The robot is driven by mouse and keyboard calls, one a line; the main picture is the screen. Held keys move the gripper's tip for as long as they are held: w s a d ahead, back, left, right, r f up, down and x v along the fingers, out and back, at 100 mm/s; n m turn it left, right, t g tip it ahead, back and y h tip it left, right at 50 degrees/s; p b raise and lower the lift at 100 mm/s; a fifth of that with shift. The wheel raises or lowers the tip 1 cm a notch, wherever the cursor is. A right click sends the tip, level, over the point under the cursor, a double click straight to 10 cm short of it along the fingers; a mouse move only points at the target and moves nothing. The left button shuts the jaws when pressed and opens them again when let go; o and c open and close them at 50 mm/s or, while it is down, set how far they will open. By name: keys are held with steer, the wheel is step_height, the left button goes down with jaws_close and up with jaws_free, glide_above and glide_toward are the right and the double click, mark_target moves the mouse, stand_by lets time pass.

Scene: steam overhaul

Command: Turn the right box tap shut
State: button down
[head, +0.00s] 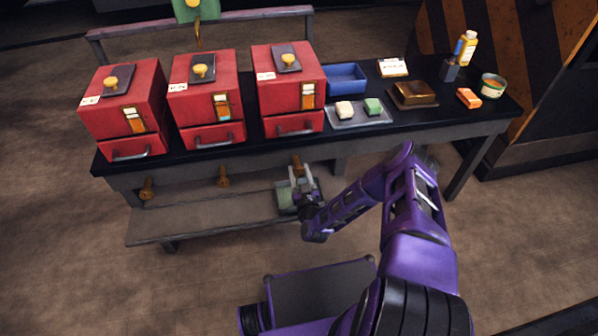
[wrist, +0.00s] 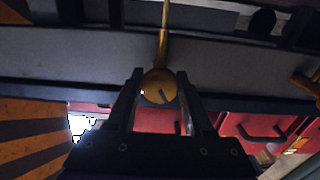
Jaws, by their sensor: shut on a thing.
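Three red boxes stand in a row on the dark bench. The right red box (head: 288,80) has a brass tap (head: 297,163) below the bench's front edge, under it. My gripper (head: 301,178) reaches up to this tap from below and in front. In the wrist view, the tap's round brass end (wrist: 159,86) sits between the two fingers of my gripper (wrist: 161,100), which are shut on it. A thin brass stem runs away from the round end. The fingers hide part of the tap in the head view.
Brass taps hang under the middle box (head: 223,176) and left box (head: 147,188). A lower shelf (head: 200,216) runs beneath, with a grey-green container (head: 285,197) near my gripper. A blue tray (head: 346,78) and small items stand on the bench's right part.

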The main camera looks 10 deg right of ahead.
steer(key=shift+m, duration=2.9)
steer(key=shift+c, duration=1.6)
jaws_free()
steer(key=shift+s, duration=0.1)
